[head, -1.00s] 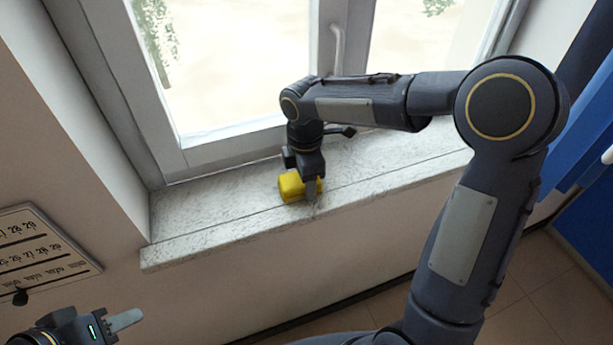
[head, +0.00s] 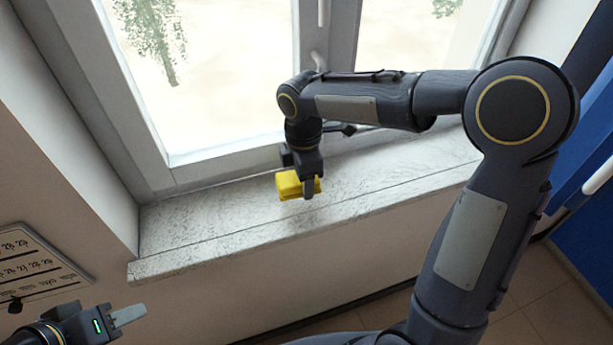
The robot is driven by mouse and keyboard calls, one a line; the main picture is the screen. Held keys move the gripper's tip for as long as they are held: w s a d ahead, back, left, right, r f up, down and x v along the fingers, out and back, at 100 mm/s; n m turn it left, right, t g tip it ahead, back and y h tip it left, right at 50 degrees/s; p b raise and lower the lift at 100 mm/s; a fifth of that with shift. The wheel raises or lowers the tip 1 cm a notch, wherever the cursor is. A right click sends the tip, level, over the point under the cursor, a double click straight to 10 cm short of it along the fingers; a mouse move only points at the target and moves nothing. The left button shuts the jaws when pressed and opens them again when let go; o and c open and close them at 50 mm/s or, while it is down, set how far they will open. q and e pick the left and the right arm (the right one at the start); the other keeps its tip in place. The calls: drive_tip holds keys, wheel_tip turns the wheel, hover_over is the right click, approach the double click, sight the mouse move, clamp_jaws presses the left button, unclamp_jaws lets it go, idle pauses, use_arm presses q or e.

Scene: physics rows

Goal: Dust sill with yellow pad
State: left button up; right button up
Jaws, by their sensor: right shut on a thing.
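The yellow pad (head: 288,184) is at the middle of the pale speckled sill (head: 205,225). My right gripper (head: 309,188) is shut on the pad from above, and one finger shows in front of it. The pad is at the sill's surface; I cannot tell whether it presses on it. My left gripper (head: 130,315) is at the bottom left, below and apart from the sill. Only one of its fingers shows clearly, so its opening cannot be told.
The window frame (head: 225,150) with a handle (head: 319,62) rises behind the sill. A wall calendar (head: 35,265) hangs at the left. A blue panel (head: 585,220) stands at the right. The sill left of the pad is clear.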

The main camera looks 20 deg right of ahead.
wheel_tip(320, 180, up, 2)
drive_tip(key=shift+a+r+p, duration=0.1)
drive_tip(key=shift+p, duration=0.45)
drive_tip(key=shift+r, duration=0.15)
